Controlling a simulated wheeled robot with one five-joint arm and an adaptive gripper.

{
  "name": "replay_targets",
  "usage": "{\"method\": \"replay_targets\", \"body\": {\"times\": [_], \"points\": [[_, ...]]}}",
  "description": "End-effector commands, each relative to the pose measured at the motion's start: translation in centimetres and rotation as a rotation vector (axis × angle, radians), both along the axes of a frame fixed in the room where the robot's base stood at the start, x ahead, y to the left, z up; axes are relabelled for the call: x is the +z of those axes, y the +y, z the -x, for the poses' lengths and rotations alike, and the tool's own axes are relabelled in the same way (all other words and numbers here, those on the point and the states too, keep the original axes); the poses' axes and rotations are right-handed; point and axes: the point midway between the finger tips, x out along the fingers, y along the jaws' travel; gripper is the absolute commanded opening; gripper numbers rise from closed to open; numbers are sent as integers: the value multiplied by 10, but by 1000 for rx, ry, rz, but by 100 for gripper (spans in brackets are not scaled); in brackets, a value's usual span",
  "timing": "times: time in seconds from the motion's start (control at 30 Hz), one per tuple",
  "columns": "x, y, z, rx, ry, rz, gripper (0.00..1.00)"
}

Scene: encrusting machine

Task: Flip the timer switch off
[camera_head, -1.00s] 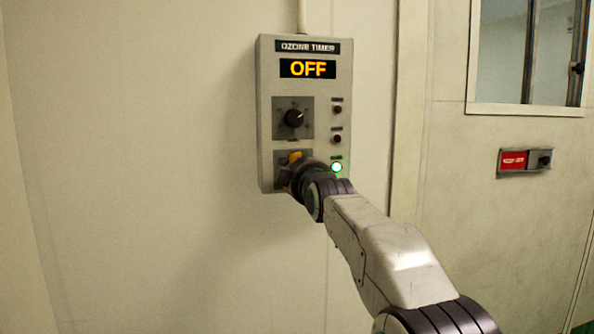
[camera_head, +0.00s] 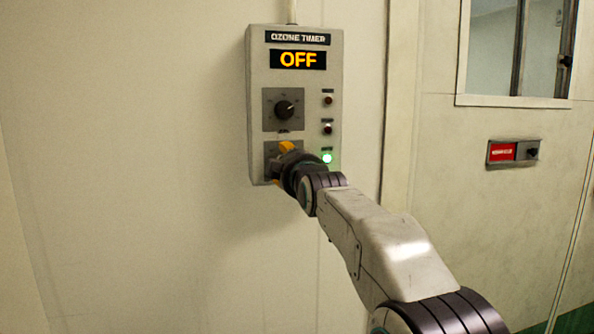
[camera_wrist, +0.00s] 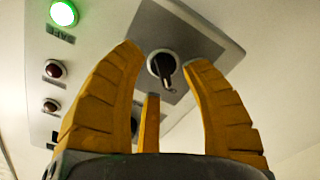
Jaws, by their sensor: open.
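The ozone timer box (camera_head: 256,70) is a pale grey panel on the wall, and its display (camera_head: 298,59) reads OFF in orange. My gripper (camera_head: 281,154) is at the box's lower switch plate and hides most of it in the head view. In the wrist view, the orange fingers of my gripper (camera_wrist: 161,56) are spread open. A black switch with a round base (camera_wrist: 162,66) sits between and beyond the fingertips on its dark plate (camera_wrist: 192,46). I cannot tell whether any finger touches it.
Above the lower plate is a black rotary dial (camera_head: 285,108). A lit green lamp (camera_head: 327,158) and two dark red lamps (camera_head: 328,99) run down the box's right side. A red-labelled wall switch (camera_head: 514,152) and window frame (camera_head: 520,100) are at right. The wall left is bare.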

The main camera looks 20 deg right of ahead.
Motion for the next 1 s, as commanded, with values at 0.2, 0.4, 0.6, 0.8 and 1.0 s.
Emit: {"method": "replay_targets", "body": {"times": [0.2, 0.4, 0.6, 0.8, 1.0], "points": [[1, 0, 31, 1, -1, 0, 42], [1, 1, 62, 1, -2, 0, 42], [1, 1, 87, 1, -3, 0, 42], [0, 1, 101, 1, -1, 0, 42], [0, 1, 106, 1, -1, 0, 42]]}}
